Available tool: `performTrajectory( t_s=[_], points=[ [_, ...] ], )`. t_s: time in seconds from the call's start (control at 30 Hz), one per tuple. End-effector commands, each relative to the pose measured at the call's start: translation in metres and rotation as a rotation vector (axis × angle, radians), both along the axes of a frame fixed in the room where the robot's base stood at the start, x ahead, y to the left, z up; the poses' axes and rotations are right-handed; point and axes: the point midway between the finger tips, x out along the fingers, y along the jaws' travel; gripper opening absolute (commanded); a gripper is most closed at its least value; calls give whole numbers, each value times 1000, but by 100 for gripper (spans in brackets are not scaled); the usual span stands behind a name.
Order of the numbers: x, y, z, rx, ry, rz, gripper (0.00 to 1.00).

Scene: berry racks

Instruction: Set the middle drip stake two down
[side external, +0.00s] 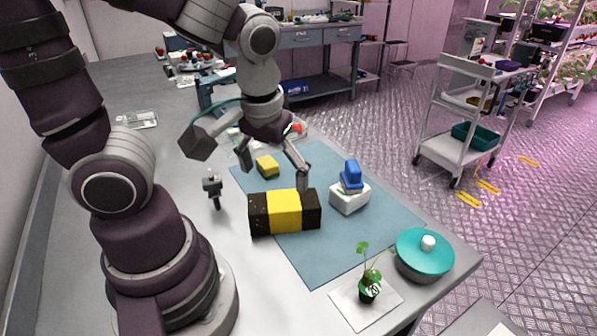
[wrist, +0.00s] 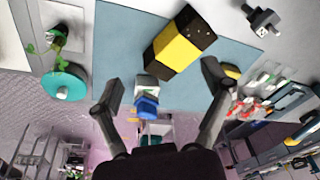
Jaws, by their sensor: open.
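My gripper (side external: 273,170) is open and empty above the blue-grey mat, beyond the black-and-yellow block (side external: 285,212). Its two fingers spread wide in the wrist view (wrist: 162,82). I cannot surely pick out drip stakes or a middle one. A small dark grey piece with a thin downward stem (side external: 212,186) is left of the mat; it also shows at the top right of the wrist view (wrist: 264,17). A potted seedling (side external: 369,284) has a dark pot and green leaves. In the wrist view the block (wrist: 180,44) lies ahead of the fingertips.
A yellow sponge-like piece (side external: 267,166) and a white box with a blue top (side external: 350,196) are on the mat (side external: 335,243). The seedling stands on a white sheet (side external: 345,310) beside a teal lidded bowl (side external: 424,254) near the table edge. The mat's front part is clear.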

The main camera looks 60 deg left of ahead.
Motion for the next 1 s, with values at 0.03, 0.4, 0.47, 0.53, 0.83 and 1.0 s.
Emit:
performTrajectory(
  t_s=[0.03,0.4,0.47,0.53,0.83,1.0],
  points=[
    [-3,3,-16,53,71,129,79],
    [-30,51,-83,812,-189,947,79],
    [-32,56,-85,884,-294,988,79],
    [-34,61,-85,934,-387,1016,79],
    [-42,103,-99,970,-458,1041,79],
    [-47,126,-107,970,-455,1041,79]
  ],
)
